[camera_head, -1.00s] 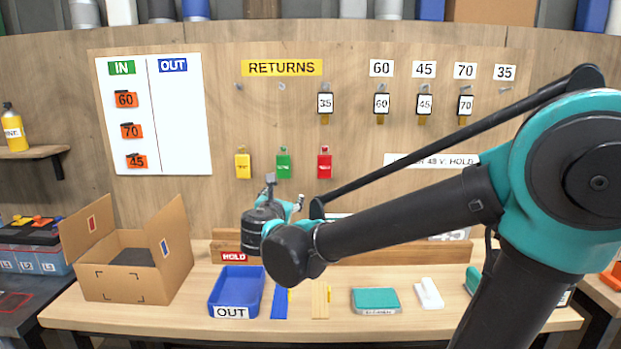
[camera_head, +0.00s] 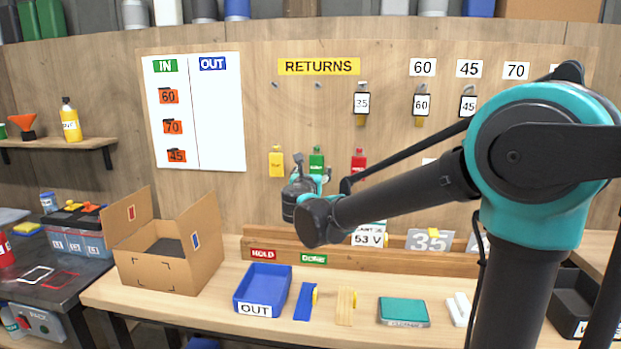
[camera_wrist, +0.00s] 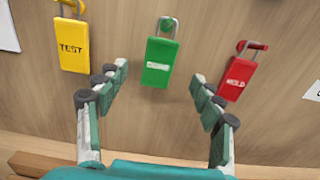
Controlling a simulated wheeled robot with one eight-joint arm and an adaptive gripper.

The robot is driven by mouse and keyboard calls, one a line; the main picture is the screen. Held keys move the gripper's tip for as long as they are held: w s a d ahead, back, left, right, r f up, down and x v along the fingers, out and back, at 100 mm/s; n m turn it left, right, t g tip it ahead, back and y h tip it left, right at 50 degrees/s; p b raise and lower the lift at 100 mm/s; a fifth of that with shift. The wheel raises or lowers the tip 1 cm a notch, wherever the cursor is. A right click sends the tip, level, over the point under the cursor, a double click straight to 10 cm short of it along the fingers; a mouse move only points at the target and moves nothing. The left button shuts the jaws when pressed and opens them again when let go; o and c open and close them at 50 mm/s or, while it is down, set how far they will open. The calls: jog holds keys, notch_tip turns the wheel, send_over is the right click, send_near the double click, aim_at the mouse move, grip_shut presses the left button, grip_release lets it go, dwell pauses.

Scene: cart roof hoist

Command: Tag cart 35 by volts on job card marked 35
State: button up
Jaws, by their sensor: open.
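A green tag (camera_wrist: 157,62) hangs on the board between a yellow TEST tag (camera_wrist: 73,43) and a red tag (camera_wrist: 237,77). They also show in the head view as green (camera_head: 316,160), yellow (camera_head: 276,162) and red (camera_head: 359,160). My gripper (camera_wrist: 160,78) is open and empty, its fingers spread either side of the green tag, apparently not touching it. A white card (camera_head: 368,239) reading 53 V stands in the wooden rack, its top line partly hidden by my arm. A grey plate marked 35 (camera_head: 430,241) stands right of it.
The rack (camera_head: 390,262) bears HOLD and DONE labels. A blue OUT tray (camera_head: 262,289), cardboard box (camera_head: 160,270) and green-topped eraser (camera_head: 403,311) sit on the bench. A black tag 35 (camera_head: 361,103) hangs under RETURNS. My arm covers part of the board's right side.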

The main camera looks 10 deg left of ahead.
aim_at(316, 162)
jog(key=shift+w+d, duration=0.1)
jog(key=shift+w, duration=3)
jog(key=shift+c, duration=0.4)
jog(key=c, duration=1.3)
jog(key=shift+r, duration=0.35)
jog(key=shift+s, duration=0.15)
jog(key=shift+s+r, duration=0.2)
jog(key=shift+s, duration=0.55)
jog(key=shift+s+r, duration=0.2)
jog(key=shift+s, duration=0.55)
jog(key=shift+s+r, duration=0.2)
jog(key=shift+s, duration=0.55)
jog(key=shift+s, duration=2.5)
